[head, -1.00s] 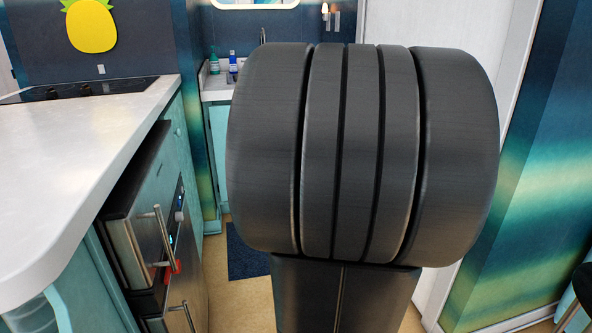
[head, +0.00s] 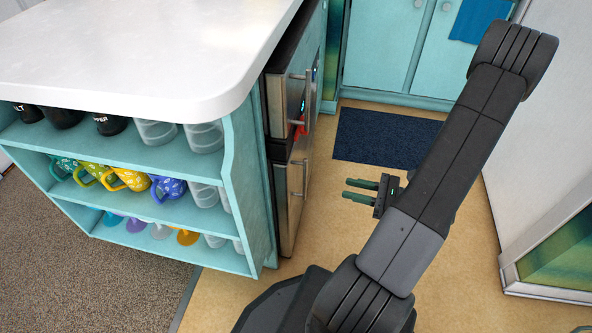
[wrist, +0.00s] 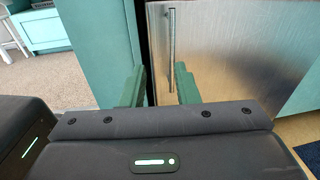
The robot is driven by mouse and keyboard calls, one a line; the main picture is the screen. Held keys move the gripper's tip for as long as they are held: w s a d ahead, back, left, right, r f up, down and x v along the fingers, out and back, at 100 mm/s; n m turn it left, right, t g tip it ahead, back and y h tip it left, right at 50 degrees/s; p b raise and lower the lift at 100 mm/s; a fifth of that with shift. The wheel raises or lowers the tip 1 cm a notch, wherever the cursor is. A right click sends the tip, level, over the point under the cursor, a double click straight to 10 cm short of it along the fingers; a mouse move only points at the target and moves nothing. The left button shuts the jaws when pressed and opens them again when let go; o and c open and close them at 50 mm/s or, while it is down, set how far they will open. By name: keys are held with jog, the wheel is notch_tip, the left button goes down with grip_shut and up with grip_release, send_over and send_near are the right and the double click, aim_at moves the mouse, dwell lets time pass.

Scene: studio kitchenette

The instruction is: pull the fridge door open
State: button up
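A steel-fronted unit under the counter has an upper door (head: 275,102) and a lower door (head: 289,222), which looks like the fridge door. Both look closed. The lower door has a vertical bar handle (head: 305,178). My gripper (head: 346,189) is open and empty, its green fingers pointing left towards the lower door, with a gap before the handle. In the wrist view a steel door (wrist: 235,50) fills the right half. Its bar handle (wrist: 171,50) stands beyond my open fingers (wrist: 160,83), nearer the right finger.
The white counter (head: 150,50) overhangs open shelves (head: 150,225) of mugs and cups left of the unit. A red item (head: 300,126) is near the upper handle. A dark blue mat (head: 385,136) lies on the floor. Floor before the lower door is clear; a white wall stands right.

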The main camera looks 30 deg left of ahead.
jog(key=w+m, duration=0.1)
jog(key=b, duration=0.3)
send_near(291, 163)
jog(key=shift+t+y, duration=0.4)
jog(key=a+f, duration=0.1)
jog(key=a, duration=0.1)
jog(key=a+f, duration=0.1)
jog(key=a, duration=0.1)
jog(key=a+f, duration=0.1)
jog(key=a, duration=0.1)
jog(key=shift+w+a+f, duration=0.15)
jog(key=shift+a+f, duration=0.05)
jog(key=shift+f, duration=0.1)
grip_shut()
